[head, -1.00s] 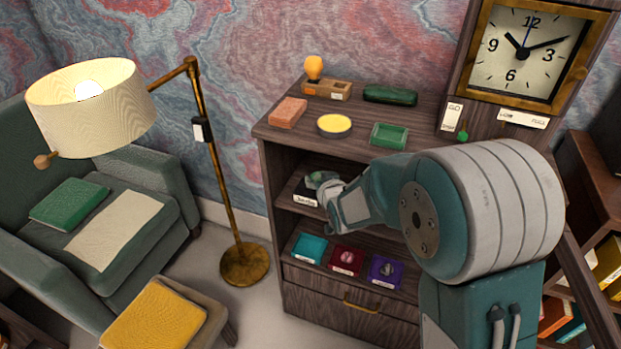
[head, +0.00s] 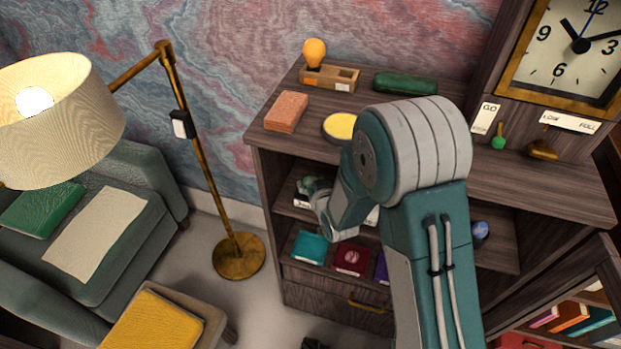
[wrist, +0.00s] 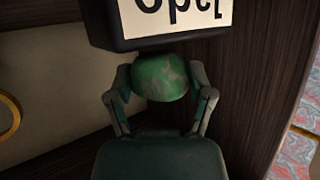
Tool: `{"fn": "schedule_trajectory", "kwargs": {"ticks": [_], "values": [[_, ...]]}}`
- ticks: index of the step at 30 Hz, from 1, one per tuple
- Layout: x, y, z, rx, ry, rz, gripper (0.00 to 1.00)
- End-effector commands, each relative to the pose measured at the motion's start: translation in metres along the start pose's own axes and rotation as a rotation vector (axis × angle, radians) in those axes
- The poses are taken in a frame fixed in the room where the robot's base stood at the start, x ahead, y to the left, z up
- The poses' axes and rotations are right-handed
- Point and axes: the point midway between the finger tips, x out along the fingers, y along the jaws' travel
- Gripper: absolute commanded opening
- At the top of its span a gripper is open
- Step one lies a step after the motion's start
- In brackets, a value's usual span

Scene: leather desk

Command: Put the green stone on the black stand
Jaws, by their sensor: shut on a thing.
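The green stone (wrist: 160,77) is mottled and rounded, and sits between the two fingers of my gripper (wrist: 160,98) in the wrist view. My gripper is shut on it. The black stand (wrist: 106,32), with a pale label that appears upside down, lies just beyond the stone in the wrist view. The stone's far side meets the stand's edge in the picture; I cannot tell whether they touch. In the head view my gripper (head: 318,192) is at the upper open shelf, beside the black stand (head: 299,202), which it partly hides.
Teal (head: 309,248) and dark red (head: 350,259) pads lie on the shelf below. The cabinet top above carries an orange brick (head: 286,112), a yellow dish (head: 340,127) and a green case (head: 405,83). A floor lamp (head: 238,255) stands left of the cabinet.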

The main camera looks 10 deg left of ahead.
Motion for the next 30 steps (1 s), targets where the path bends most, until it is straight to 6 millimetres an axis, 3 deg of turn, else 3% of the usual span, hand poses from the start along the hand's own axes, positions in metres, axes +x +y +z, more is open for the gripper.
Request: {"fn": "schedule_trajectory", "kwargs": {"ticks": [3, 12, 13, 15, 30], "values": [[0.0002, -0.0006, 0.0089, 0.0, 0.002, -0.001, 0.11], [0.0005, 0.0006, 0.0103, 0.001, 0.003, -0.001, 0.11], [0.0008, 0.0005, 0.0109, 0.001, 0.002, -0.001, 0.73], [0.001, 0.0001, 0.0106, 0.0, 0.002, 0.0, 1.0], [0.0002, -0.0003, 0.0078, 0.0, 0.003, 0.0, 1.0]]}}
